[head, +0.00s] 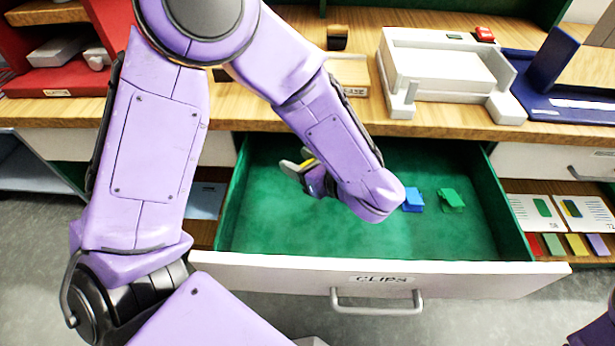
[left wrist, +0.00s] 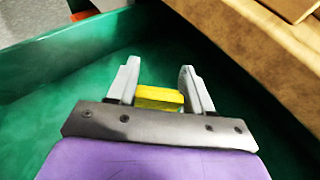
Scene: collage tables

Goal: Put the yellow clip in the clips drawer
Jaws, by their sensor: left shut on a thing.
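The clips drawer (head: 280,275) is pulled open, with a green inside and a white front labelled CLIPS. My left gripper (head: 297,167) is inside the drawer's outline, toward its back left. It is shut on the yellow clip (head: 309,161), which is mostly hidden by the gripper in the head view. In the left wrist view the yellow clip (left wrist: 159,98) sits between the two grey fingers of the left gripper (left wrist: 160,82), over the green drawer floor (left wrist: 70,110). I cannot tell whether the clip touches the floor. My right gripper is not in view.
A blue clip (head: 413,200) and a green clip (head: 451,200) lie in the drawer's right part. The wooden tabletop edge (head: 450,125) runs above the drawer's back. A white tray (head: 445,75) stands on it. The drawer floor's front left is clear.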

